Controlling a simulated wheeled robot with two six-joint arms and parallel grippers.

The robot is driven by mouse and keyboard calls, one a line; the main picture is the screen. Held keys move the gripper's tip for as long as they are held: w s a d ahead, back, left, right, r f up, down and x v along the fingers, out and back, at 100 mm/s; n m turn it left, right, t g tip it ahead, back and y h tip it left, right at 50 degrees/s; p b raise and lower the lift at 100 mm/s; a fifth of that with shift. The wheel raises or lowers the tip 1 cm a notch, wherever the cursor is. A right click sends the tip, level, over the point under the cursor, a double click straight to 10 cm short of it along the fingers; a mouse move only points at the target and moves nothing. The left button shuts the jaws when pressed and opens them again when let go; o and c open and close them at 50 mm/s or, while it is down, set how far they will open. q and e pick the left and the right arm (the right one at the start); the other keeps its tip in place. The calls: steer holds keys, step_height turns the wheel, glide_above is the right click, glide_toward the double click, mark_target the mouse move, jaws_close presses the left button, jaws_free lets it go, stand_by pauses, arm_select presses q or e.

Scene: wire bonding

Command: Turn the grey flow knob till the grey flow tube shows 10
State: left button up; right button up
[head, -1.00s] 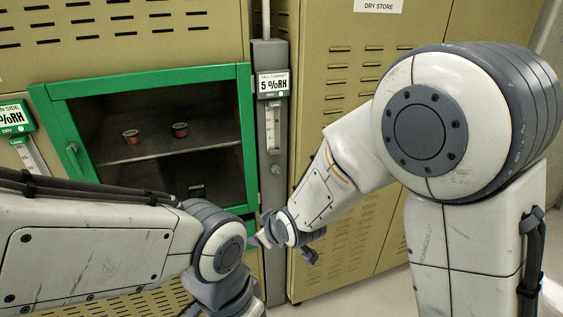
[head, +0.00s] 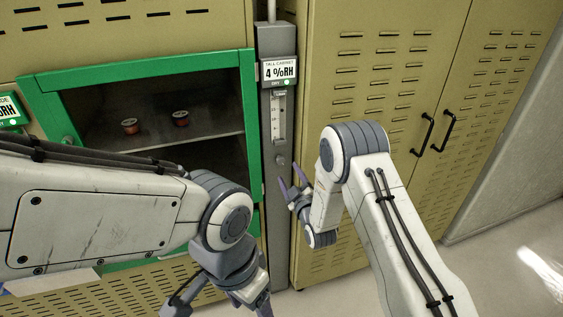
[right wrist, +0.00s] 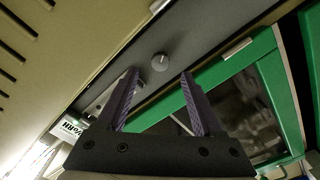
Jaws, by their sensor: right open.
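The grey flow knob (head: 280,160) is a small round knob on the grey column, below the grey flow tube (head: 278,115). The tube is upright with a scale; its float reading is too small to tell. My right gripper (head: 291,181) is open and empty, just below and right of the knob in the head view. In the right wrist view the knob (right wrist: 160,61) shows beyond and between the open fingertips (right wrist: 160,74), apart from them. My left gripper (head: 225,305) is low in the head view, partly cut off by the bottom edge.
A display (head: 279,71) above the tube reads 4 %RH. A green-framed cabinet door (head: 140,67) stands left of the column, with two small reddish pots inside on a shelf (head: 170,140). A tan cabinet (head: 375,100) with black handles stands to the right.

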mark_target(282, 163)
steer(key=p+x, duration=0.1)
steer(key=x, duration=0.5)
steer(key=shift+w+a, duration=0.15)
steer(key=shift+w, duration=0.2)
jaws_close()
